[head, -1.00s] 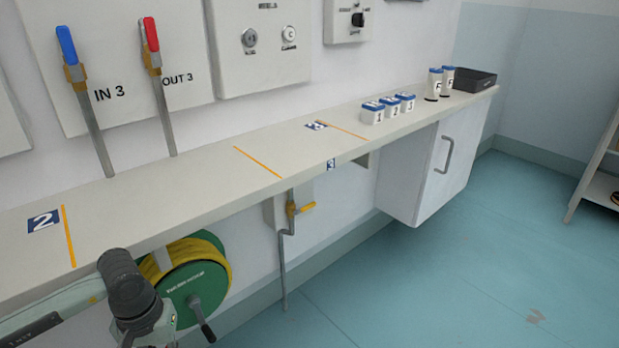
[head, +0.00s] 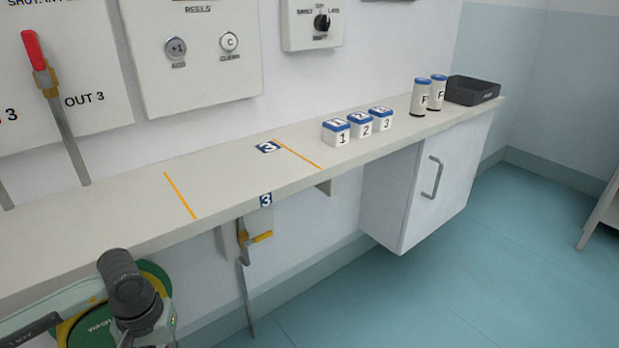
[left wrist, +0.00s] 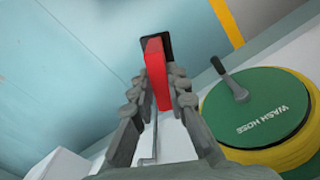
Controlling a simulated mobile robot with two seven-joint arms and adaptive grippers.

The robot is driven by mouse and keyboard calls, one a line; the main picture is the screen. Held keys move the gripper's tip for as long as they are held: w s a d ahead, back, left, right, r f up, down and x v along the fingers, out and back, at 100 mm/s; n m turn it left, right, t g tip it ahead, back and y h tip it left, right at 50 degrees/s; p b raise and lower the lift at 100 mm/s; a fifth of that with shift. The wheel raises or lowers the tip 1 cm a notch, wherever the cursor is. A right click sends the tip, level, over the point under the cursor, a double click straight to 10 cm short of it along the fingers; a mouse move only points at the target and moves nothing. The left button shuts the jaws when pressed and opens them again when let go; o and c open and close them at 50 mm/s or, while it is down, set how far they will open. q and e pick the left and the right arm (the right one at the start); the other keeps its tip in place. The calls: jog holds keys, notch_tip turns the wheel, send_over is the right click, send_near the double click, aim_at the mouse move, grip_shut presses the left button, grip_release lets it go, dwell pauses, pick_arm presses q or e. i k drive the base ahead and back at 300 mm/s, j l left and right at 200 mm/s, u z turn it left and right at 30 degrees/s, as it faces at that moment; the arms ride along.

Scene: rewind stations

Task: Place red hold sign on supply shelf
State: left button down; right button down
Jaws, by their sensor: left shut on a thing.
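In the left wrist view a red thing with a dark end, likely the red hold sign (left wrist: 158,78), stands between the fingers of my left gripper (left wrist: 157,90). The gripper is shut on it. The sign's face is turned away, so no lettering shows. My right gripper is not in view.
A long counter (head: 110,205) runs along the wall, with white blue-lidded boxes (head: 361,126), two canisters (head: 421,97) and a black tray (head: 472,91). The blue floor (head: 440,290) is clear.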

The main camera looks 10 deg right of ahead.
aim_at(400, 121)
jog(key=i+l, duration=0.1)
jog(key=l, duration=0.3)
jog(key=i+l+u, duration=0.1)
jog(key=l, duration=0.25)
jog(key=i+l, duration=0.15)
jog(key=l, duration=0.25)
jog(key=i+l+u, duration=0.1)
jog(key=l, duration=0.3)
jog(key=i+l, duration=0.1)
jog(key=l, duration=0.3)
jog(key=i+l+u, duration=0.1)
jog(key=l, duration=0.9)
jog(key=i+l+u, duration=0.15)
jog(key=l, duration=0.8)
jog(key=k, duration=0.05)
